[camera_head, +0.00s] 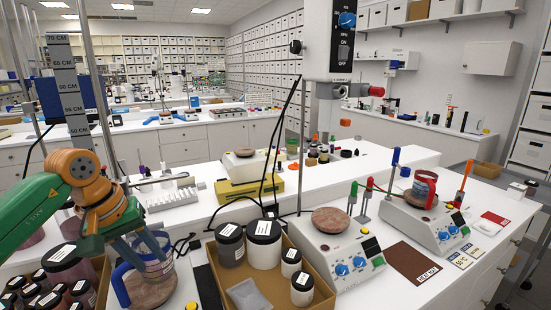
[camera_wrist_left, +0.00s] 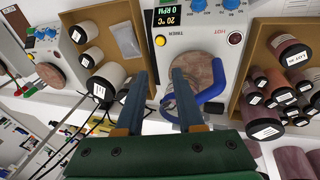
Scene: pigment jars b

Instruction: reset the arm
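My left gripper (camera_head: 145,252) comes in from the left and hangs low over the near-left hotplate. In the left wrist view its two fingers (camera_wrist_left: 160,85) are apart, with the white hotplate front showing between them. A clear mug with a blue handle (camera_head: 119,285) stands on the round stone-coloured plate (camera_head: 152,291). Its blue handle also shows in the left wrist view (camera_wrist_left: 212,95), beside and partly behind the right-hand finger. Whether the finger touches the mug I cannot tell. My right gripper is not in view.
A cardboard box (camera_head: 322,293) with several lidded jars stands just right of the mug, and another box (camera_wrist_left: 263,25) of jars lies on its other side. Two hotplates (camera_head: 352,262) stand farther right, one with a red mug (camera_head: 424,188). Metal stand rods rise nearby.

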